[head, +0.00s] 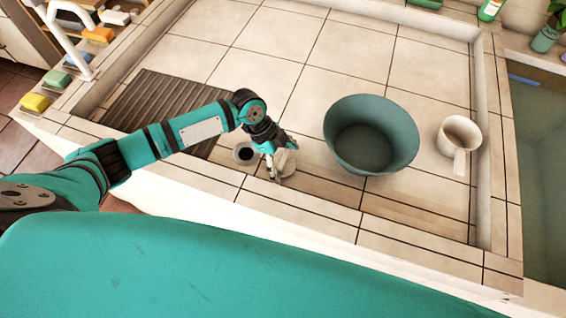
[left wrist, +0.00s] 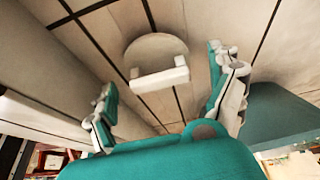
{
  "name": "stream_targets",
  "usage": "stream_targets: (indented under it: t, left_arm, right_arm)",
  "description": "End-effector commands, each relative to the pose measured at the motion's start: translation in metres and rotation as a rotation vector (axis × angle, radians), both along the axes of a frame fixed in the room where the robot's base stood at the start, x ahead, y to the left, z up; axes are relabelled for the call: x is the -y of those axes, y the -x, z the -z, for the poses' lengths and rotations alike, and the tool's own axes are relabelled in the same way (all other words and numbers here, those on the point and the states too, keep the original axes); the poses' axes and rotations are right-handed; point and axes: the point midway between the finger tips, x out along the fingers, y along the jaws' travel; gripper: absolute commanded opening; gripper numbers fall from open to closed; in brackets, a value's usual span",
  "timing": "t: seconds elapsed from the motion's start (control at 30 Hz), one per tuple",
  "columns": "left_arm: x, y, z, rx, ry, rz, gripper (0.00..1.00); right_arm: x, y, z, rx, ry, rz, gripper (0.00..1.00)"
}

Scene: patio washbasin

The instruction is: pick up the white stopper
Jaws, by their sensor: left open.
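The white stopper (head: 287,163) is a pale round disc on the tiled basin floor, partly hidden by my left gripper in the head view. In the left wrist view the stopper (left wrist: 157,52) shows as a flat disc with a raised white bar handle (left wrist: 160,79). My left gripper (head: 274,168) is low over it. In the left wrist view the gripper (left wrist: 162,70) is open, with one finger on each side of the stopper and visible gaps to both. Nothing is held. My right gripper is not in view.
A round drain hole (head: 244,154) lies just left of the gripper. A brown slatted mat (head: 165,108) lies left. The raised front rim (head: 290,208) is close.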

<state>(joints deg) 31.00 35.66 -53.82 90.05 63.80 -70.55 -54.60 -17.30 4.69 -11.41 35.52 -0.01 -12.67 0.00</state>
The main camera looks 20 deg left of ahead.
Motion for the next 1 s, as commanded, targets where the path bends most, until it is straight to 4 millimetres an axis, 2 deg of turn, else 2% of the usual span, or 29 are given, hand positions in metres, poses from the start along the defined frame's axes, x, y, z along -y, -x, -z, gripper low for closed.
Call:
stream_targets:
  t: [0.13, 0.5, 0.6, 0.83, 1.0]
  left_arm:
    - [0.000, 0.000, 0.000, 0.000, 0.000, 0.000, 0.91]
    - [0.000, 0.000, 0.000, 0.000, 0.000, 0.000, 0.43]
    - [0.000, 0.000, 0.000, 0.000, 0.000, 0.000, 0.33]
    - [0.000, 0.000, -0.003, 0.001, 0.000, 0.000, 0.33]
    - [0.000, -0.001, -0.025, 0.005, 0.001, 0.002, 0.33]
  right_arm:
    - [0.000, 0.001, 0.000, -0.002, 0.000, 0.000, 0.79]
    - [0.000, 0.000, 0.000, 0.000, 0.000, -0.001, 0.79]
    - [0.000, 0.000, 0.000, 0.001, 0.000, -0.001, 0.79]
    - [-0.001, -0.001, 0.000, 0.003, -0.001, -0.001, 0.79]
    - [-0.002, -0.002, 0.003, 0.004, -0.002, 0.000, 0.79]
